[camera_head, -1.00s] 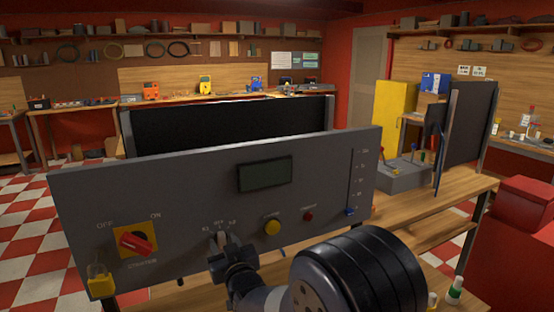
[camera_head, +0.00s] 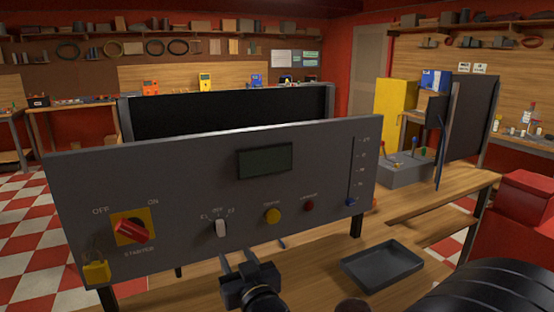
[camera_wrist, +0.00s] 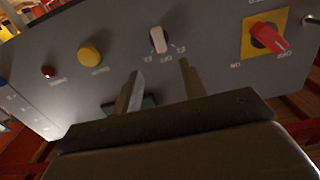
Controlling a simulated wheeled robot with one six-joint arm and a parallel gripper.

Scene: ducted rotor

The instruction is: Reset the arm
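My gripper (camera_head: 248,266) is in front of the grey control panel (camera_head: 105,178), below the white selector knob (camera_head: 221,228). Its two fingers stand apart with nothing between them, and it does not touch the panel in the head view. In the wrist view my gripper (camera_wrist: 160,88) points at the panel, with the selector knob (camera_wrist: 158,40) just beyond the fingertips. The knob points near the middle of its marks. The red starter switch (camera_head: 131,231) sits on a yellow plate at the panel's left. The yellow button (camera_head: 272,216) and red button (camera_head: 308,206) are right of the knob.
A yellow padlock (camera_head: 96,271) hangs at the panel's lower left. A blue slider (camera_head: 351,202) is at its right. A dark empty tray (camera_head: 382,266) lies on the wooden bench (camera_head: 440,200). A grey lever box (camera_head: 402,170) stands further back. A red cabinet (camera_head: 525,225) is at right.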

